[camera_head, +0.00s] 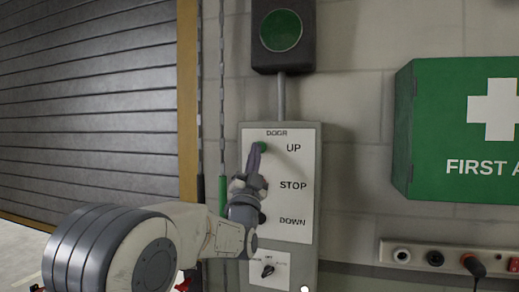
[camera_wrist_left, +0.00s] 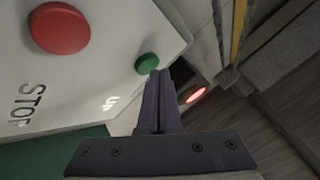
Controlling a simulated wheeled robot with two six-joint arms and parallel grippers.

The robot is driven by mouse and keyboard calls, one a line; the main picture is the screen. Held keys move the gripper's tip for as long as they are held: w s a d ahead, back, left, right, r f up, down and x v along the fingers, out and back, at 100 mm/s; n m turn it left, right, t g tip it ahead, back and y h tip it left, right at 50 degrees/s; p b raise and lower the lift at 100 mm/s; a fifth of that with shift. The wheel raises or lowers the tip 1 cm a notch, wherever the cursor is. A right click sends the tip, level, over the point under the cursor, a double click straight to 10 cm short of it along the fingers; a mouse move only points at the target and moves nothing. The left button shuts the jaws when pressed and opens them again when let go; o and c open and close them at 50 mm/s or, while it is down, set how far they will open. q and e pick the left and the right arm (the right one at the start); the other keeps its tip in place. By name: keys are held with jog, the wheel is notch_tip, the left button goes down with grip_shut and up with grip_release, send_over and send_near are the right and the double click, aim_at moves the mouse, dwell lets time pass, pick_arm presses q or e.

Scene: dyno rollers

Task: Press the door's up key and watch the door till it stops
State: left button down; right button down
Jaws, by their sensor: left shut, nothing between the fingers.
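The door control panel (camera_head: 307,215) is on the wall, marked UP, STOP and DOWN. The green up key (camera_head: 263,146) is at its top; it also shows in the left wrist view (camera_wrist_left: 147,63). My left gripper (camera_head: 254,150) is shut and empty, its fingertips (camera_wrist_left: 160,76) right at the up key. I cannot tell whether they touch or press it. My gripper hides the stop key in the head view; the red stop key (camera_wrist_left: 60,28) shows in the wrist view. The grey slatted door (camera_head: 90,110) fills the left; its lower edge is near the floor. My right gripper is out of view.
A dark box with an unlit-looking green lamp (camera_head: 281,30) is above the panel. A red lamp (camera_wrist_left: 195,95) glows in the wrist view. Chains (camera_head: 221,90) hang beside the yellow door frame (camera_head: 187,100). A first aid box (camera_head: 455,130) and socket strip (camera_head: 450,262) are at right.

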pick_arm(q)
jog(key=shift+w+d, duration=0.1)
jog(key=shift+w, duration=0.25)
dwell(0.3)
dwell(0.4)
jog(key=shift+s+a+b, duration=0.2)
jog(key=shift+s+b, duration=0.55)
jog(key=shift+b, duration=0.45)
jog(key=shift+s, duration=0.1)
